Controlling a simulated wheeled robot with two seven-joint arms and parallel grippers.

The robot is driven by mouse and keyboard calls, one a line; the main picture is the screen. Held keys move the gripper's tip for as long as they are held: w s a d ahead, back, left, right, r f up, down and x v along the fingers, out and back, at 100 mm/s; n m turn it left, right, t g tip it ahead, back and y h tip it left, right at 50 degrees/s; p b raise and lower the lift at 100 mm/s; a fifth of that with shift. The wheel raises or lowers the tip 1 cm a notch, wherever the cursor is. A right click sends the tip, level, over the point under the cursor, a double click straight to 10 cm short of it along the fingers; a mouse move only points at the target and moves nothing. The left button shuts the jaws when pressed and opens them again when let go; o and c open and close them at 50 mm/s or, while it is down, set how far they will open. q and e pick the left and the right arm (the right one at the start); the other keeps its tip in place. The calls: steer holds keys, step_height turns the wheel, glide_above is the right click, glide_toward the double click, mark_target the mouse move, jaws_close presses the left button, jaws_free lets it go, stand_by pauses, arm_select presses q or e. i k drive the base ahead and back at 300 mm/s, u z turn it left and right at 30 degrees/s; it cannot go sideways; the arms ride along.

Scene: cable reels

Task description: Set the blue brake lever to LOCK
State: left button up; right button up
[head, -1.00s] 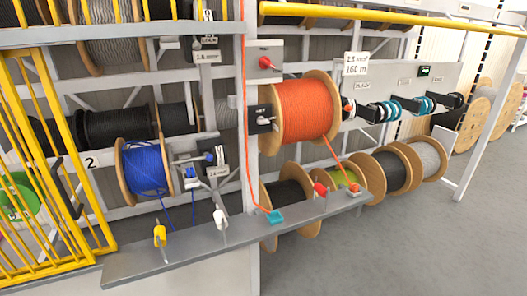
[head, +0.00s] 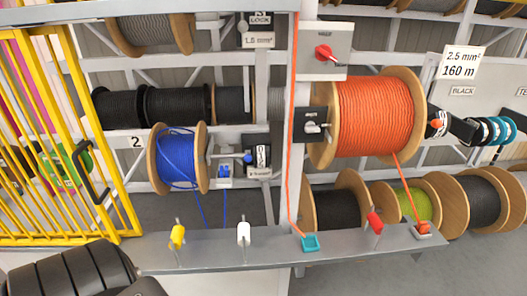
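The blue reel (head: 178,160) hangs at the left of the rack on wooden flanges. To its right is a small dark brake plate (head: 262,152) with white markings too small to read. A lever with a blue knob (head: 248,158) is at the left side of this plate; I cannot tell its exact setting. A blue clamp-like part (head: 224,172) sits on a light block just left of it. A black ribbed part of my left arm shows at the bottom left, well short of the lever. Neither gripper's fingers are in view.
A grey ledge (head: 200,256) crosses in front, with yellow (head: 178,236), white (head: 243,233) and red (head: 375,222) handles standing up. A yellow barred gate (head: 60,140) is on the left. An orange reel (head: 375,115) hangs right of the upright. Floor at the right front is clear.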

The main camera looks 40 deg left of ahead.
mark_target(248, 158)
steer(key=u, duration=0.65)
steer(key=i, duration=0.8)
steer(key=u, duration=0.85)
